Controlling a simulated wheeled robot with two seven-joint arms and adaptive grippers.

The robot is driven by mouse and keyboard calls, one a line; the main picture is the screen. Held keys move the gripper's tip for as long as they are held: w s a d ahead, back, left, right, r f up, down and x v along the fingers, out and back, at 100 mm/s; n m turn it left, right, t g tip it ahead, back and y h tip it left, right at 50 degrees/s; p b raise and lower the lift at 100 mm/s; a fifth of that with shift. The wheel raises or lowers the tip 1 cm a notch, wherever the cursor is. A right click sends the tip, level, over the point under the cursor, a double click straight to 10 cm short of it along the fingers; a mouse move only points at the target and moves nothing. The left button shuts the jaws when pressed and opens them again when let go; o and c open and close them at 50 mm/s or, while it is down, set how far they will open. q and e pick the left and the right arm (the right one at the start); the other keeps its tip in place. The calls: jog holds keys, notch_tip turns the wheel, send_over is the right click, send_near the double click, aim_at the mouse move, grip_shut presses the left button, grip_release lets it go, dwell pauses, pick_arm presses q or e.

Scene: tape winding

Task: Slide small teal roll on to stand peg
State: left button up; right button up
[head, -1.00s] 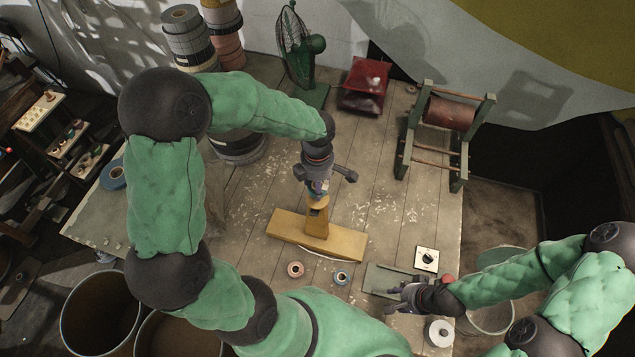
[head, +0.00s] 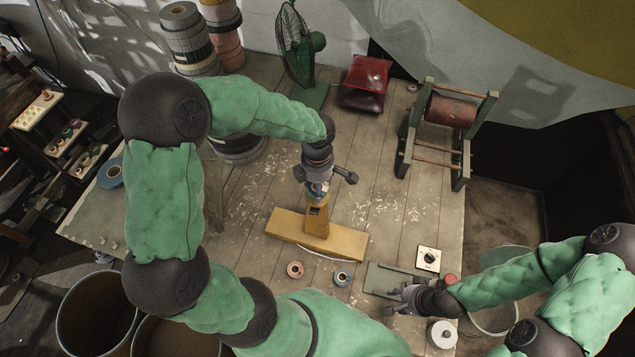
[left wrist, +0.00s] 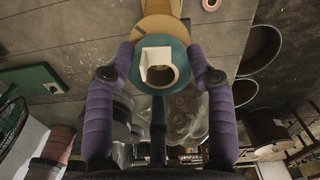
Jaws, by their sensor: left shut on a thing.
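The small teal roll (left wrist: 178,48) is between the purple fingers of my left gripper (left wrist: 166,78) in the left wrist view, and the gripper is shut on it. A pale square piece (left wrist: 155,58) shows across its hole. I cannot tell whether the peg goes through the roll. The yellow wooden stand (head: 347,242) is upright on the table, and its rounded top (left wrist: 158,26) is right behind the roll. In the head view my left gripper (head: 318,189) is at the stand's top and hides most of the roll. My right gripper (head: 391,301) appears open and empty, low at the right.
A green plate (head: 385,279), a switch box (head: 428,258) and a white roll (head: 442,334) are near my right gripper. A green fan (head: 297,45) and a winding frame (head: 462,140) stand farther back.

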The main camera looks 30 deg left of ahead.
pick_arm(q)
notch_tip(320, 180, down, 2)
jog(key=shift+f+b, duration=0.25)
jog(key=shift+b, duration=0.3)
jog(key=shift+r, duration=0.1)
jog(key=o, duration=1.2)
jog(key=shift+o, duration=0.2)
jog(key=o, duration=0.3)
jog(key=shift+o, duration=0.2)
jog(key=shift+r, duration=0.1)
jog(key=shift+r+p, duration=1.7)
jog(key=shift+r, duration=1.7)
